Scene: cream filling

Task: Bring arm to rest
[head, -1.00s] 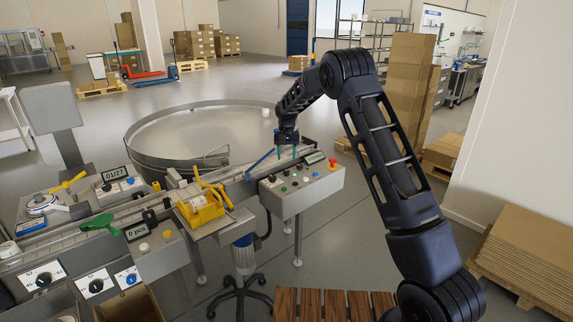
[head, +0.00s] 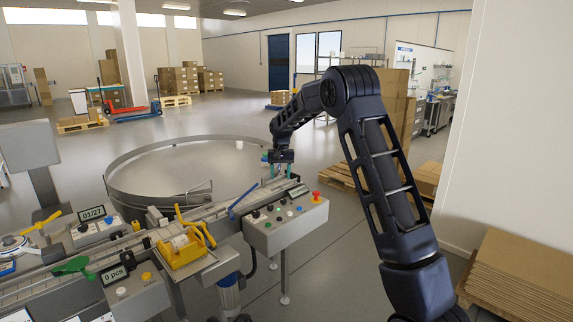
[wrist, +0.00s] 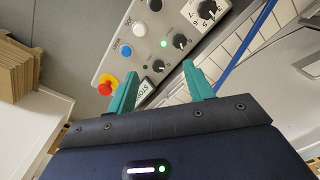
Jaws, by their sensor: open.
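My gripper (head: 281,171) hangs from my dark arm over the far end of the conveyor (head: 214,212), behind the grey control box (head: 287,226). In the wrist view its two teal fingers (wrist: 161,88) stand apart with nothing between them. The control box in that view (wrist: 128,68) shows knobs, a white button, a blue button and a red emergency stop (wrist: 105,83) just beyond the fingers. I cannot tell the exact height of the fingers over the conveyor.
A round steel table (head: 200,157) stands behind the conveyor. A yellow device (head: 180,249) and a green scoop (head: 72,266) are at the conveyor's near side. Flat cardboard (head: 525,275) is stacked at right beside a white wall (head: 500,130). Open floor lies beyond.

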